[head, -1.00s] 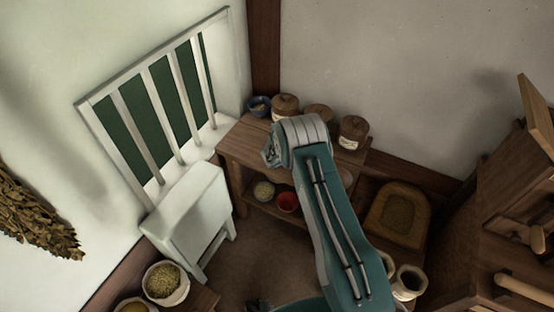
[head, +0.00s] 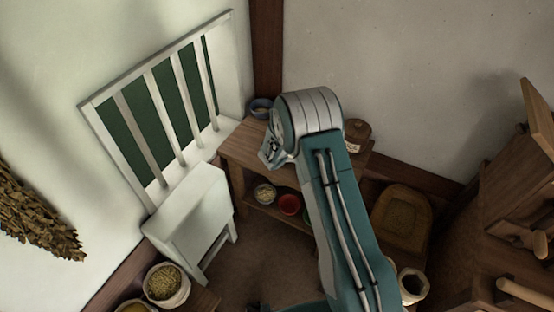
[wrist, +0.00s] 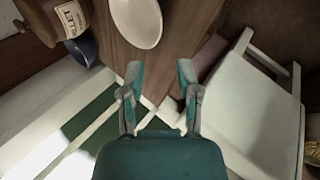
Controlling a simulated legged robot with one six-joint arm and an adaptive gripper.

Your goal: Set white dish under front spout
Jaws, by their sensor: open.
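A white dish (wrist: 138,18) lies on the brown wooden bench in the wrist view, cut by the picture's top edge. My gripper (wrist: 159,76) is open and empty. Its two fingertips show below the dish in that view, apart from it. In the head view my arm hides the dish and most of the gripper. I cannot make out a front spout for certain in either view.
The wooden bench (head: 240,148) carries a blue bowl (head: 261,107) and a labelled jar (head: 357,134). Its lower shelf holds a red bowl (head: 289,204) and a bowl of pale contents (head: 265,193). A white chair-like stand (head: 190,215) is close left. A wooden cabinet (head: 480,255) stands right.

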